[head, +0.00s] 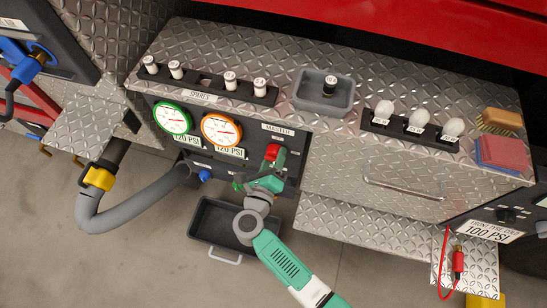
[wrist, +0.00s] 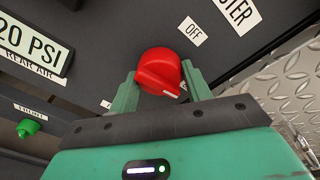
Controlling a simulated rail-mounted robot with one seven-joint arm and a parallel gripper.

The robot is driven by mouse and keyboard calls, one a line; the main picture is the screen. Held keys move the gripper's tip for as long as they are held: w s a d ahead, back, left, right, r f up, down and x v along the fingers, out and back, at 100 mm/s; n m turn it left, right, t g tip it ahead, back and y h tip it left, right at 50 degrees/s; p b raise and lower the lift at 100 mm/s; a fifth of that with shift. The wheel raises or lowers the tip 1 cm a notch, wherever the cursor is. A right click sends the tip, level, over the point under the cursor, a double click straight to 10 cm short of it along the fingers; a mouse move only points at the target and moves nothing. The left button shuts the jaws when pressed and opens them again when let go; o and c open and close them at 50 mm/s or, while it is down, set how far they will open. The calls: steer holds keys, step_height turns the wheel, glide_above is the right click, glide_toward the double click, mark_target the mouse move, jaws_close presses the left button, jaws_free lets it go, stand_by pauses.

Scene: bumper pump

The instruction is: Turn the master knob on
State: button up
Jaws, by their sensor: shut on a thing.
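The red master knob (head: 272,152) sits on the dark panel below the MASTER label (head: 278,131). In the wrist view the knob (wrist: 159,70) shows a white pointer mark at its lower right, and an OFF label (wrist: 193,31) is above it to the right. My gripper (head: 270,163) is at the knob, and its green fingers also show in the wrist view (wrist: 160,84), one on each side of the knob, shut on it. The lower part of the knob's base is hidden.
Green (head: 173,117) and orange (head: 221,129) gauges are left of the knob. A green knob (wrist: 28,127) is lower left in the wrist view. A black tray (head: 211,235) lies below the panel. A metal drawer handle (head: 404,189) is to the right.

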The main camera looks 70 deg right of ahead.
steer(key=shift+m, duration=0.5)
stand_by(0.3)
steer(key=o, duration=1)
steer(key=shift+c, duration=0.2)
steer(key=shift+a+r, duration=0.15)
steer(key=shift+a, duration=0.25)
steer(key=a+p, duration=0.2)
steer(key=a, duration=0.5)
steer(key=shift+s+r, duration=0.2)
steer(key=shift+r, duration=0.05)
